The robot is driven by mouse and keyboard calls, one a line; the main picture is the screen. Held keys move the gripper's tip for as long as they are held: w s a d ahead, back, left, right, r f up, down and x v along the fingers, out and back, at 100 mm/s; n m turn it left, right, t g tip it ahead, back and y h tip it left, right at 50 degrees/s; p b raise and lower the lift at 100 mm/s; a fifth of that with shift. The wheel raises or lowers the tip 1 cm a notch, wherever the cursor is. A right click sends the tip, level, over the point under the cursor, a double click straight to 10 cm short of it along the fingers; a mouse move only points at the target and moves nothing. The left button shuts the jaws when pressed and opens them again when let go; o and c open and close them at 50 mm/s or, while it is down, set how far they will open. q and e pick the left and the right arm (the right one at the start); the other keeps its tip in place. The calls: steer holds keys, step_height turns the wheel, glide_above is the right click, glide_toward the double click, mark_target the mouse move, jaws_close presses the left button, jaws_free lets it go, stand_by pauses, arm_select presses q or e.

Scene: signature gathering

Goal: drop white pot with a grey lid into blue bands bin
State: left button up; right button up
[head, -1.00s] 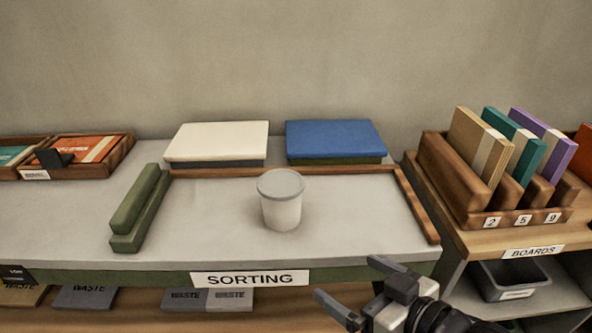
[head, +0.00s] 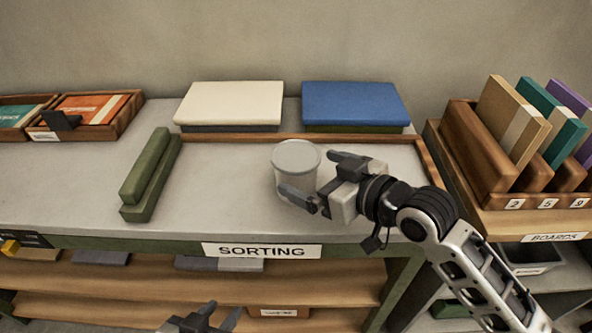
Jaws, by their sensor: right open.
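A white pot with a grey lid (head: 297,158) stands upright on the sorting counter (head: 225,185). My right gripper (head: 320,180) is open at the pot's right side. One finger reaches across the pot's front and the other lies at its right rear; I cannot tell whether they touch it. My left gripper (head: 207,318) shows only partly at the bottom edge, well below the counter, and its jaw opening is unclear. I cannot make out a bin with blue bands.
A cream block (head: 230,103) and a blue block (head: 355,103) lie at the back. A green holder (head: 150,175) stands left. A wooden rack of boards (head: 470,155) stands right. A wooden rail (head: 430,165) edges the counter. Shelves (head: 130,285) lie below.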

mark_target(296, 162)
steer(key=x, duration=0.5)
steer(key=shift+a+r, duration=0.15)
steer(key=shift+r, duration=0.1)
steer(key=c, duration=1.2)
steer(key=shift+r, duration=0.15)
steer(key=c, duration=0.3)
